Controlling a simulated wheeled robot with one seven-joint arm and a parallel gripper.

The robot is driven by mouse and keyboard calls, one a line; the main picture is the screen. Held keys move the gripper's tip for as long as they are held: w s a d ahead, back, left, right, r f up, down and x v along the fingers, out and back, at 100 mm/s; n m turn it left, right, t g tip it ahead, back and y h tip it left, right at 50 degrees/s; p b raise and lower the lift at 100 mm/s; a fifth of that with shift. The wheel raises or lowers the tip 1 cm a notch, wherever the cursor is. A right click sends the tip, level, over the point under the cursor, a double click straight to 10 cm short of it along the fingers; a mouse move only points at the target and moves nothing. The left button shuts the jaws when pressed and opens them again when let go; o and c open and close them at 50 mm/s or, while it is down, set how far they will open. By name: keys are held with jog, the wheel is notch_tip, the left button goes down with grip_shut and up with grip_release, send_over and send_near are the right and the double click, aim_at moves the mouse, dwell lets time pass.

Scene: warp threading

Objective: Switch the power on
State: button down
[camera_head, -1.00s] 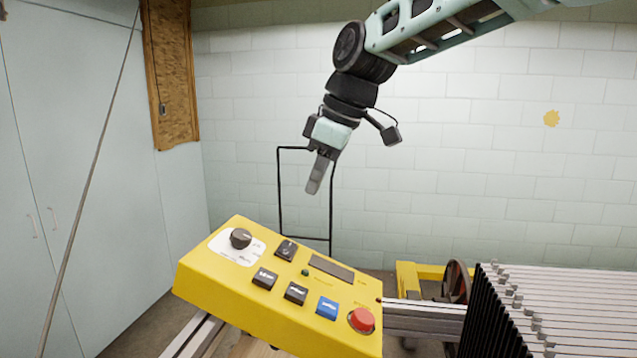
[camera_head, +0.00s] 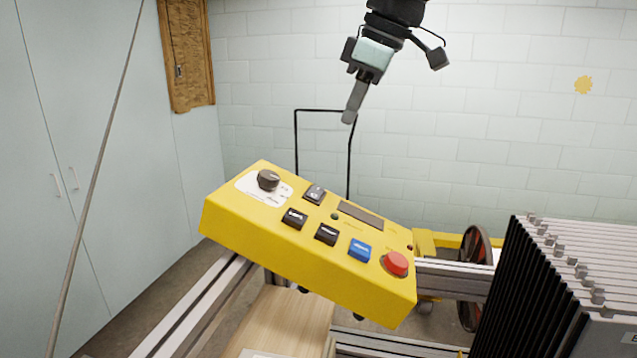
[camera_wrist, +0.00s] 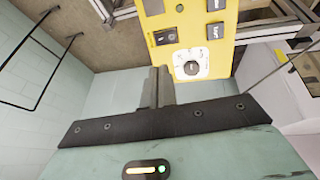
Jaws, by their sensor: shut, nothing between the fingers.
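The yellow control box (camera_head: 240,222) sits tilted on a metal frame in the head view. It has a black rotary knob (camera_head: 268,179) on a white plate, several black buttons, a blue button (camera_head: 360,249), a red round button (camera_head: 396,263) and a dark display (camera_head: 360,215). A small black switch (camera_head: 314,194) lies right of the knob. My gripper (camera_head: 349,117) is shut and empty, above and behind the box, touching nothing. In the wrist view the box (camera_wrist: 205,12) is at the top, with its knob plate (camera_wrist: 191,65) right of my shut fingers (camera_wrist: 158,75).
Metal rails (camera_head: 195,305) and a wooden board (camera_head: 285,320) lie below the box. A rack of dark slats (camera_head: 530,290) stands at the right, beside a dark wheel (camera_head: 473,270). A thin black frame (camera_head: 296,150) stands behind the box. The space above the box is clear.

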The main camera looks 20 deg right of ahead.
dwell(0.3)
jog(key=p, duration=0.5)
send_near(316, 193)
jog(key=w+f, duration=0.2)
jog(key=f, duration=0.1)
jog(key=w+f, duration=0.1)
jog(key=shift+a+f, duration=0.25)
jog(key=shift+f, duration=0.05)
jog(key=shift+x, duration=0.8)
jog(key=shift+d, duration=0.1)
jog(key=shift+w+f, duration=0.15)
jog(key=shift+f, duration=0.1)
jog(key=shift+g, duration=0.3)
jog(key=shift+s+f, duration=0.1)
jog(key=shift+s, duration=0.25)
jog(key=shift+s+a+b, duration=0.3)
jog(key=shift+s+a, duration=0.1)
jog(key=shift+a, duration=0.05)
